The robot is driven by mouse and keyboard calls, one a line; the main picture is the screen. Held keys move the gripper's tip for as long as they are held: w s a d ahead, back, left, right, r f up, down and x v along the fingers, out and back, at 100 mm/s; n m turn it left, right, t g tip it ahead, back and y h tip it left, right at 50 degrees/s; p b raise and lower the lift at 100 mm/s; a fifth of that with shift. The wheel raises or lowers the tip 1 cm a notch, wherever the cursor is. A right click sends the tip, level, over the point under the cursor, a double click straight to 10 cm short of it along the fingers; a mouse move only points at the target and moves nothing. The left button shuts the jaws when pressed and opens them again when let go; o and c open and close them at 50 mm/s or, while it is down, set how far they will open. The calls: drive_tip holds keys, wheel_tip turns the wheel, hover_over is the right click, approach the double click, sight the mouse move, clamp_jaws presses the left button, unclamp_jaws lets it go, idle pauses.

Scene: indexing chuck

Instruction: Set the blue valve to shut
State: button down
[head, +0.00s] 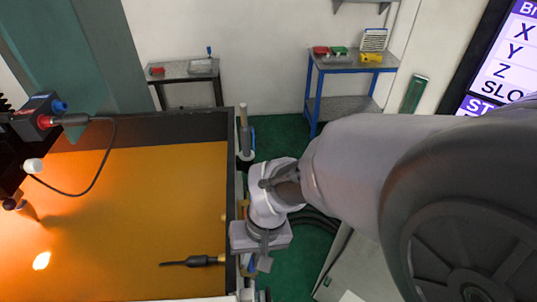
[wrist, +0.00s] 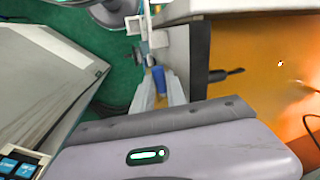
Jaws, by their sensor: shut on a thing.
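The blue valve (wrist: 159,80) shows in the wrist view as a small blue handle between the fingers of my gripper (wrist: 164,92). The fingers are shut on it, and they hide part of the handle. In the head view my gripper (head: 262,257) is at the right edge of the orange-lit machine bay, pointing down. A bit of blue (head: 250,264) shows beside the fingers there, mostly covered by my wrist. The valve's body and any position marks cannot be made out.
A wide bay with an orange floor (head: 130,215) lies left of my gripper, with a dark-tipped tool (head: 190,261) by its edge. A grey cabinet (wrist: 45,75) stands left in the wrist view. Two tables (head: 187,70), (head: 352,62) stand at the back wall.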

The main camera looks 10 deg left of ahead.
drive_tip(key=c, duration=1.3)
unclamp_jaws()
drive_tip(key=shift+w, duration=0.1)
drive_tip(key=shift+c, duration=0.2)
